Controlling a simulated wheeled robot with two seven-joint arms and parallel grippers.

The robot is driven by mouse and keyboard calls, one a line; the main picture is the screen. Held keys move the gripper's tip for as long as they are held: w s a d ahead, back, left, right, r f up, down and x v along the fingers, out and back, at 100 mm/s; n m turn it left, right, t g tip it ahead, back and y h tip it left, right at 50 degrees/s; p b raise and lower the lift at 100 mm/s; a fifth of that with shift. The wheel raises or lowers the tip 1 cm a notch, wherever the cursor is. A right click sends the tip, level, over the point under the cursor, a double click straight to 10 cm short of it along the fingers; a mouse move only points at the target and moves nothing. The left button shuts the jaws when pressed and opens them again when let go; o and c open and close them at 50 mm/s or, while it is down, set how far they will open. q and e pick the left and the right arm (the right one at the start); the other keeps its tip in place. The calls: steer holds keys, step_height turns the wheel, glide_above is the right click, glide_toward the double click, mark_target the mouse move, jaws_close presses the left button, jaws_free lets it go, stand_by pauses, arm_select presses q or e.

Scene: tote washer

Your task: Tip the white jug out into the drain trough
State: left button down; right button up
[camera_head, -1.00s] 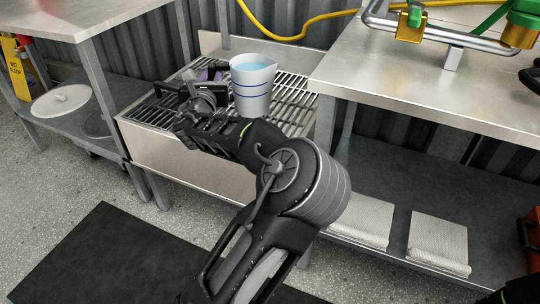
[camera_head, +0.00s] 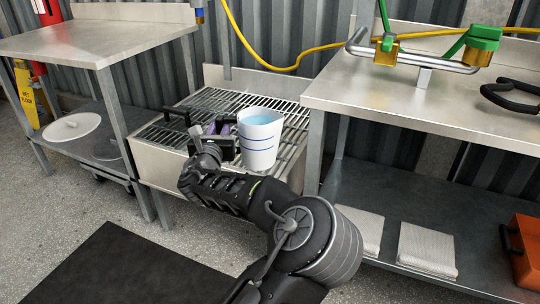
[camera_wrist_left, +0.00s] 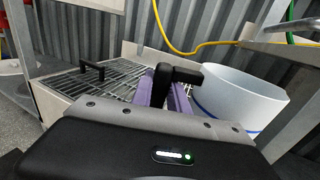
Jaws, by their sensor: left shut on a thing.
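The white jug (camera_head: 258,145) has blue bands and holds blue liquid near its rim. It looks upright or nearly so, over the front right part of the drain trough (camera_head: 165,165), a steel basin with a slatted grate. I cannot tell how high it is above the grate. My left gripper (camera_head: 226,133) is at the jug's left side. In the left wrist view its purple fingers (camera_wrist_left: 158,92) are shut on the black jug handle (camera_wrist_left: 182,74), and the jug wall (camera_wrist_left: 235,95) is at right. My right gripper is not in view.
A black handle (camera_head: 175,113) stands on the grate's left part. A steel table (camera_head: 400,105) with green and brass fittings is close on the right. Another table (camera_head: 95,45) is at left. A yellow hose (camera_head: 300,63) hangs behind. A dark mat (camera_head: 115,265) lies on the floor.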

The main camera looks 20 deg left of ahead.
arm_select(q)
steer(key=s+d+f+m+h, duration=0.1)
steer(key=d+f+h, duration=0.1)
steer(key=d+f, duration=0.3)
steer(key=d+f+m+h, duration=0.1)
steer(key=d+f, duration=0.4)
steer(key=d, duration=0.7)
steer(key=s+d+f+m+t+h, duration=0.1)
steer(key=d+f+m+h, duration=0.1)
steer(key=d+f, duration=0.3)
steer(key=d+h, duration=0.1)
steer(key=d, duration=0.3)
steer(key=shift+s+f, duration=0.35)
steer(key=shift+f, duration=0.05)
steer(key=shift+d, duration=0.1)
steer(key=shift+r, duration=0.1)
